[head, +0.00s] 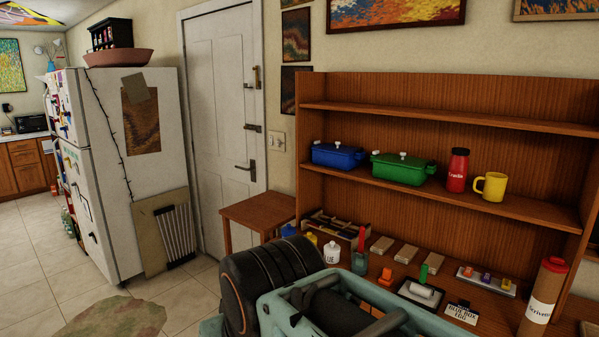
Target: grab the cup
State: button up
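The cup is a yellow mug (490,187) with its handle on the left. It stands upright on the middle shelf (515,207) of the wooden shelf unit, at the right of the head view. A red bottle (457,170) with a black cap stands just left of it, with a small gap between them.
Green (403,168) and blue (337,155) lidded pots share the mug's shelf. The lower surface holds several small items and a brown tube (543,298) with a red cap.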

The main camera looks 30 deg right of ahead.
aim_at(495, 183)
jog(key=z, duration=2.45)
jog(key=i+z, duration=0.1)
jog(key=z, duration=0.25)
jog(key=j+z, duration=0.15)
jog(key=z, duration=0.2)
jog(key=i+j+z, duration=0.1)
jog(key=z, duration=0.25)
jog(key=i+j+z, duration=0.1)
jog(key=j+z, duration=0.15)
jog(key=i+j+z, duration=0.1)
jog(key=j+z, duration=0.15)
jog(key=j, duration=0.2)
jog(key=j+z, duration=0.2)
jog(key=j, duration=0.6)
jog(key=k+j+z, duration=0.35)
jog(key=k, duration=0.25)
jog(key=i+u, duration=0.3)
jog(key=i, duration=0.25)
